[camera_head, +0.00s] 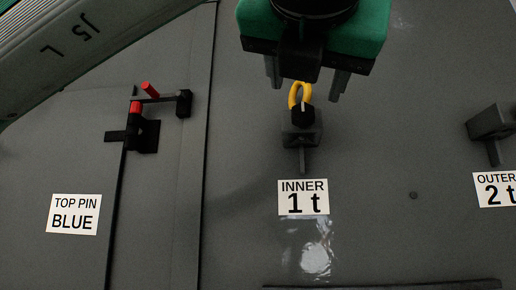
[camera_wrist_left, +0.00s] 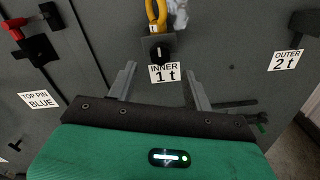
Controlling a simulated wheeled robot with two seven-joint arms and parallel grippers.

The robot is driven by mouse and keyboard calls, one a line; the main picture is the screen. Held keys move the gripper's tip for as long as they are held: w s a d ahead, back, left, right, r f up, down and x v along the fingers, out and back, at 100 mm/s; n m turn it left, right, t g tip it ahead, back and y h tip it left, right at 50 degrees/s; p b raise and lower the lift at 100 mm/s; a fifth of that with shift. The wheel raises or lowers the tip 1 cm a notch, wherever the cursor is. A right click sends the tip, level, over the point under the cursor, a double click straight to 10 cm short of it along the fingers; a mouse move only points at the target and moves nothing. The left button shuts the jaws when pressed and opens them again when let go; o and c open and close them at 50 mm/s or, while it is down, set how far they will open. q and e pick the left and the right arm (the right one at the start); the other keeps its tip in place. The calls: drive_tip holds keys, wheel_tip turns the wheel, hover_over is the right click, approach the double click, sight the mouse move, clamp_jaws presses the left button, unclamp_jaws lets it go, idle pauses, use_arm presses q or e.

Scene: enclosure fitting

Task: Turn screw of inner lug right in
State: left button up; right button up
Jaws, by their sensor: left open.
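The inner lug (camera_head: 301,135) is a dark grey block on the grey panel, above a white label (camera_head: 303,198) reading "INNER 1 t". A black screw knob (camera_head: 303,114) with a pale mark sits on its front, and a yellow shackle (camera_head: 299,93) rises behind the knob. In the left wrist view the knob (camera_wrist_left: 158,52) faces me with its pale line near upright. My left gripper (camera_head: 306,92) is open and empty. Its two fingers straddle the shackle in the head view, apart from the knob. My right gripper is out of view.
At left are a red-handled latch (camera_head: 143,115) and a "TOP PIN BLUE" label (camera_head: 73,214). At right are another grey lug (camera_head: 490,125) and an "OUTER 2 t" label (camera_head: 497,190). A crumpled whitish thing (camera_wrist_left: 178,15) is beside the shackle. The panel between the lugs is mostly clear.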

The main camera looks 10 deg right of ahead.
sight(304, 110)
use_arm(q)
drive_tip(key=p+x, duration=0.2)
drive_tip(key=x, duration=0.4)
drive_tip(key=shift+r+p, duration=0.1)
drive_tip(key=shift+p, duration=0.3)
drive_tip(key=shift+x, duration=0.75)
drive_tip(key=shift+c, duration=0.2)
drive_tip(key=c, duration=0.9)
drive_tip(key=shift+c, duration=0.2)
